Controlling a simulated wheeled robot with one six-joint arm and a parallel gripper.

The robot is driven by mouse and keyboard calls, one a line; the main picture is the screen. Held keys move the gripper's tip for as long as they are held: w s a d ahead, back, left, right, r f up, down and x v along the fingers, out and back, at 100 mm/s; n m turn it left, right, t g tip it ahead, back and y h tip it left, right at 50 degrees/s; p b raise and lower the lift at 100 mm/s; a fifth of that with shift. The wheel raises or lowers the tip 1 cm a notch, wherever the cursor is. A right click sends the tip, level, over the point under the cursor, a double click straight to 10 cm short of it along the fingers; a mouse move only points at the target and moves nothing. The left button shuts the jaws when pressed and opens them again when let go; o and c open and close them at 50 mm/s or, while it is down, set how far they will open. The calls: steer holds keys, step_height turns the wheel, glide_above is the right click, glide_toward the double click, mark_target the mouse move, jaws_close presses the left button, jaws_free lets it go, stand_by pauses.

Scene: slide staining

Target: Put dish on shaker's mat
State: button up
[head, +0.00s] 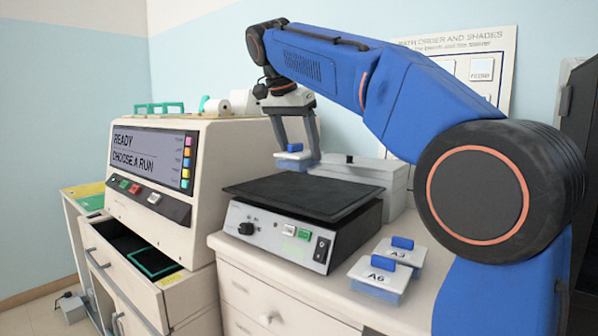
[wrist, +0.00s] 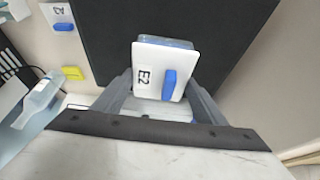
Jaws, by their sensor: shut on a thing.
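My gripper (head: 297,146) is shut on a white-lidded dish (head: 294,160) with a blue knob and pale blue sides. In the wrist view the dish (wrist: 158,68) sits between the fingers of my gripper (wrist: 158,92), and its lid reads E2. The shaker's mat (head: 310,196) is a flat black sheet on top of the cream shaker, bare of dishes where it shows. In the head view the dish hangs above the mat's far side. In the wrist view the black mat (wrist: 225,35) lies behind and below the dish.
Two lidded dishes, A3 (head: 400,253) and A6 (head: 379,275), stand on the bench right of the shaker. A grey-white box (head: 365,172) stands behind it. The stainer (head: 160,170), with a lit screen and an open drawer (head: 125,262), is to the left.

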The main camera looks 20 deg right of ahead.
mark_target(299, 169)
steer(key=shift+f, duration=2.65)
steer(key=shift+f, duration=0.1)
steer(key=o, duration=1.3)
steer(key=v, duration=1.1)
steer(key=shift+s+a+r, duration=0.1)
steer(key=shift+r, duration=0.5)
